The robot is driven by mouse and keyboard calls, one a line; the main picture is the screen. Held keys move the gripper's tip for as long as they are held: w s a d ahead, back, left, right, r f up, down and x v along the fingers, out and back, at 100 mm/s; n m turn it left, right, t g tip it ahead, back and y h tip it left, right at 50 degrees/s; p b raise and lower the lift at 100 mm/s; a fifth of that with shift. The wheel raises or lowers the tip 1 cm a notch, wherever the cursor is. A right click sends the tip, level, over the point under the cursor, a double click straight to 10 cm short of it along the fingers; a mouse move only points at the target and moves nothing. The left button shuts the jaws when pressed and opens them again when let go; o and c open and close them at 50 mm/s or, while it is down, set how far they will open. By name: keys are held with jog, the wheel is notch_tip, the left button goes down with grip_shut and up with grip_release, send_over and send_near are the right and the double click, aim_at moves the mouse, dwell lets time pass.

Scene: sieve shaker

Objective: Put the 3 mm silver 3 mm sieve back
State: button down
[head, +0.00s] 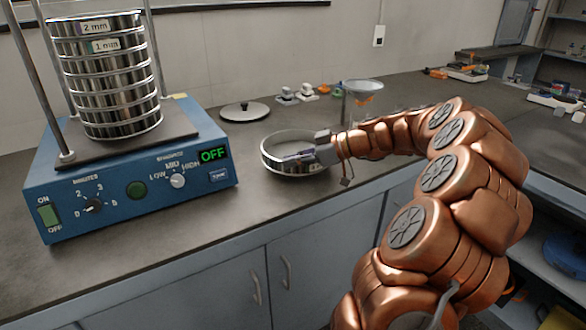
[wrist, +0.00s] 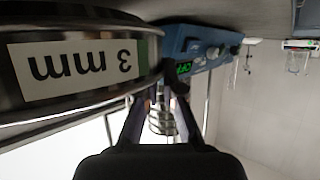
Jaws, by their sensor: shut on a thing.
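The silver 3 mm sieve (head: 277,167) is a shallow round metal ring at the middle of the head view, near the counter top; I cannot tell whether it touches the counter. In the wrist view its "3 mm" label (wrist: 84,68) shows upside down. My gripper (head: 314,153) is shut on the sieve's right side wall. In the wrist view the fingers (wrist: 165,98) reach forward beside the sieve. The blue sieve shaker (head: 130,197) stands at the left with its display reading OFF. A stack of silver sieves (head: 115,85) stands on it, with "2 mm" on top and "1 mm" below.
A round lid with a black knob (head: 244,110) lies on the counter behind the sieve. Thin upright rods (head: 42,75) flank the stack. A funnel on a stand (head: 362,88) and small items (head: 297,94) stand farther back. Some counter between shaker and sieve is clear.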

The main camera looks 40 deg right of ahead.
jog(key=shift+f, duration=1.25)
jog(key=shift+f, duration=0.15)
jog(key=c, duration=1.3)
grip_release()
jog(key=shift+r, duration=0.2)
jog(key=v, duration=1.2)
jog(key=shift+d, duration=0.1)
